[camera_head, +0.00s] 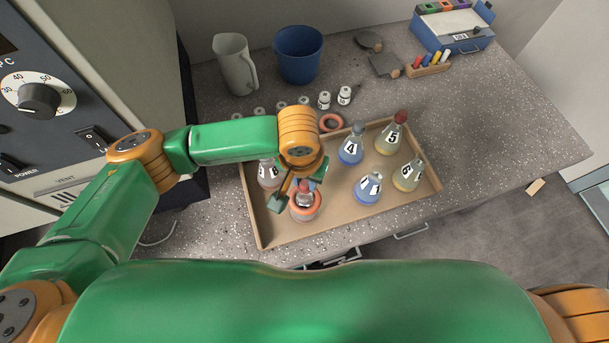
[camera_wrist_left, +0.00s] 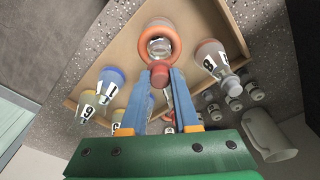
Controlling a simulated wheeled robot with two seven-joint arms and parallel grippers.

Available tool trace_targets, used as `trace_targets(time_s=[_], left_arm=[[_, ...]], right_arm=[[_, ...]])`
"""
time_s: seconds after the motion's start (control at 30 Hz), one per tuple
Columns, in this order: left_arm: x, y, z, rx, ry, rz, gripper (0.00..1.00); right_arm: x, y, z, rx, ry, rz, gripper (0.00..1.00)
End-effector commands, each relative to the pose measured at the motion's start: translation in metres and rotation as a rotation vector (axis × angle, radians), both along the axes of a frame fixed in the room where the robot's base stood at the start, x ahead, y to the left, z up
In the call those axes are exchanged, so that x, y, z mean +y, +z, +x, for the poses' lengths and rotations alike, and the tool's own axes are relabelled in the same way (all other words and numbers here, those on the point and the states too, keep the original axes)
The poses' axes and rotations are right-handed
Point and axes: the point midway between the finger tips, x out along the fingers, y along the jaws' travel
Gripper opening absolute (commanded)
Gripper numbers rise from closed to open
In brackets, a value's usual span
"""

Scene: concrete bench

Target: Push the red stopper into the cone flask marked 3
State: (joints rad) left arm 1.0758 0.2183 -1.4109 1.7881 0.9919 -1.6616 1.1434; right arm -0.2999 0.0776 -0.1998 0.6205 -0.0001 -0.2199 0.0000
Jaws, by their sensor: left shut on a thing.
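My left gripper (camera_head: 304,184) is over the front left of the tan tray (camera_head: 284,238). It is shut on a red stopper (camera_wrist_left: 159,73), which shows between the blue fingertips (camera_wrist_left: 160,76) in the left wrist view. Right by the stopper is a clear cone flask (camera_head: 304,201) with an orange ring (camera_head: 306,215) around it; the ring also shows in the left wrist view (camera_wrist_left: 172,35). I cannot read this flask's number, nor tell whether the stopper touches its mouth. My right gripper is out of view.
Flasks marked 4 (camera_head: 350,150), 5 (camera_head: 389,139) and 6 (camera_head: 408,177) and a blue one (camera_head: 368,188) stand in the tray. A pinkish flask (camera_head: 268,175) is partly behind my arm. Small bottles, a jug (camera_head: 235,65) and a blue bucket (camera_head: 298,56) stand behind.

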Motion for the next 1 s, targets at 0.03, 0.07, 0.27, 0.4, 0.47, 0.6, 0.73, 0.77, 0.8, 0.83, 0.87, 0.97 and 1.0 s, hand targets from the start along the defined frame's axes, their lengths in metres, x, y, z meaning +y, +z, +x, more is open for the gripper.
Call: trace_targets(time_s=[0.03,0.07,0.27,0.4,0.47,0.6,0.73,0.77,0.8,0.83,0.87,0.97,1.0], left_arm=[[0.000,0.001,-0.001,0.001,0.000,0.000,0.00],[0.000,0.001,-0.001,0.001,0.000,0.000,0.00],[0.000,-0.002,-0.001,0.000,0.000,0.000,0.00],[0.000,-0.002,-0.001,0.000,0.000,0.000,0.00],[0.000,-0.002,-0.001,0.000,0.000,0.000,0.00],[0.000,-0.006,-0.001,0.001,0.000,0.000,0.00],[0.000,-0.011,-0.001,0.001,0.000,0.001,0.00],[0.000,-0.013,0.000,0.001,0.000,0.001,0.00],[0.000,-0.014,0.000,0.001,0.000,0.001,0.00],[0.000,-0.016,0.000,0.001,0.000,0.001,0.00],[0.000,-0.017,0.000,0.001,0.000,0.001,0.00],[0.000,-0.020,0.000,0.001,-0.001,0.001,0.00],[0.000,-0.021,0.000,0.001,-0.001,0.001,0.00]], right_arm=[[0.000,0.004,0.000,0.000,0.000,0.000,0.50],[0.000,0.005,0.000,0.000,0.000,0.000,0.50],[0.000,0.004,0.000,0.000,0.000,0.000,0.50],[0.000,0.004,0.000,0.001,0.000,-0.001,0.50],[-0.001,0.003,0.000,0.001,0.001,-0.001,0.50],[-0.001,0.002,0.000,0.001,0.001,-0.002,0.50],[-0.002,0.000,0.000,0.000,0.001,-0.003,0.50],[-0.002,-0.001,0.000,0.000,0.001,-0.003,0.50],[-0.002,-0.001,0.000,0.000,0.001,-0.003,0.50],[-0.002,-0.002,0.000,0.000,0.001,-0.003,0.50],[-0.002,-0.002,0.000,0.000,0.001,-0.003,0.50],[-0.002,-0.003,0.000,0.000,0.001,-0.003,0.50],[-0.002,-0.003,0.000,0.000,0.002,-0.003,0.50]])
